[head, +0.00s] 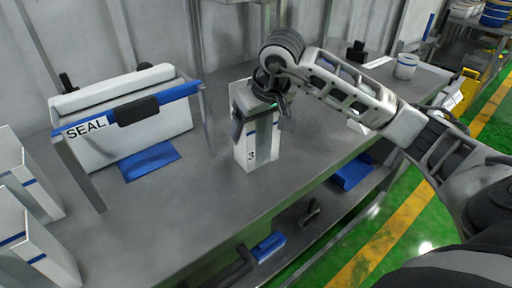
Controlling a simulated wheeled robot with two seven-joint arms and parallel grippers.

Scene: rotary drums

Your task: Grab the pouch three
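A tall white pouch (243,157) marked "3" stands upright on the grey metal table (205,195), near the middle of the head view. My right arm reaches in from the right, and its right gripper (277,98) is at the top of the pouch. The gripper's dark fingers overlap the pouch's upper end in the view. Whether they touch or grip it cannot be told, as the wrist hides part of the top. My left gripper is not in view.
A white sealing machine (128,105) labelled "SEAL" stands at the left. A white cup (405,66) sits at the table's far right end. A lower shelf holds blue and black items (267,247). The table's middle front is clear.

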